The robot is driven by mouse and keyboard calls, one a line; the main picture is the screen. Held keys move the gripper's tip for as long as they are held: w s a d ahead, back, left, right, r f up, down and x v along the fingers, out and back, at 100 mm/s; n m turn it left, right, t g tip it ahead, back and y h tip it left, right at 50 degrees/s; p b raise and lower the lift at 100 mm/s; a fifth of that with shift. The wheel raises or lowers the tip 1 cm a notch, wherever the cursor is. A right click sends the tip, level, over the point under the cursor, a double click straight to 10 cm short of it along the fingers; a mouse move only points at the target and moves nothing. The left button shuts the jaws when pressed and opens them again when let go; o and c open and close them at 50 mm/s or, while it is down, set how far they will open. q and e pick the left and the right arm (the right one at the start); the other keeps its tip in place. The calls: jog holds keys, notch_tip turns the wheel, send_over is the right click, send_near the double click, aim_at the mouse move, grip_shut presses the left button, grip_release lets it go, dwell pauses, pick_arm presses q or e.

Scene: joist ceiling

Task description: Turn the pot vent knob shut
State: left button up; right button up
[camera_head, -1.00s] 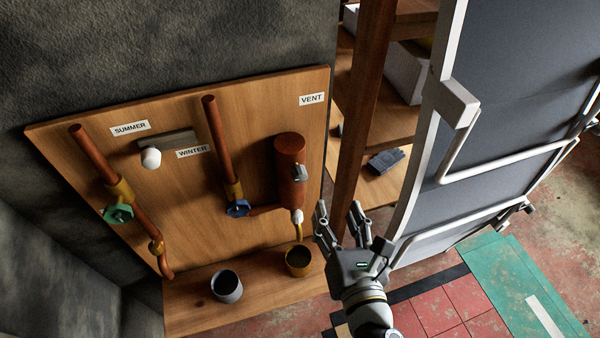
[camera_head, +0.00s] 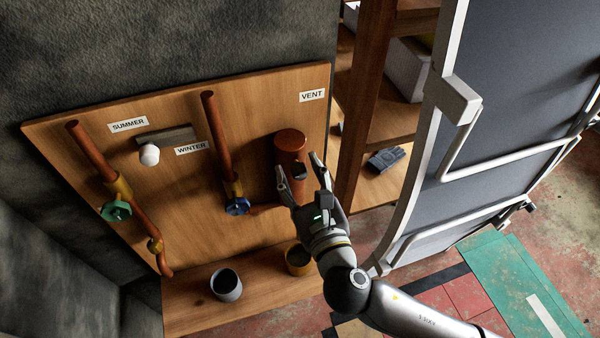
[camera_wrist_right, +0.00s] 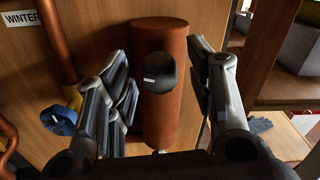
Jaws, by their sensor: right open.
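The copper pot (camera_head: 290,146) is an upright cylinder on the wooden board, below the VENT label (camera_head: 312,95). Its dark vent knob (camera_wrist_right: 158,73), with a pale mark on its face, sticks out from the pot's front between my fingers in the right wrist view. In the head view the knob (camera_head: 299,171) is partly framed by the fingers. My right gripper (camera_head: 299,174) is open, with a finger on each side of the pot and knob, and it holds nothing. I cannot tell whether a finger touches the pot. My left gripper is not in view.
A blue valve (camera_head: 238,206) and a green valve (camera_head: 116,211) sit on copper pipes to the left. A grey cup (camera_head: 226,285) and a brass cup (camera_head: 298,260) stand on the ledge. A white-framed panel (camera_head: 460,100) and shelving flank the right side.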

jog(key=shift+w+a, duration=0.1)
jog(key=shift+w, duration=0.15)
jog(key=c, duration=1)
jog(key=shift+c, duration=0.2)
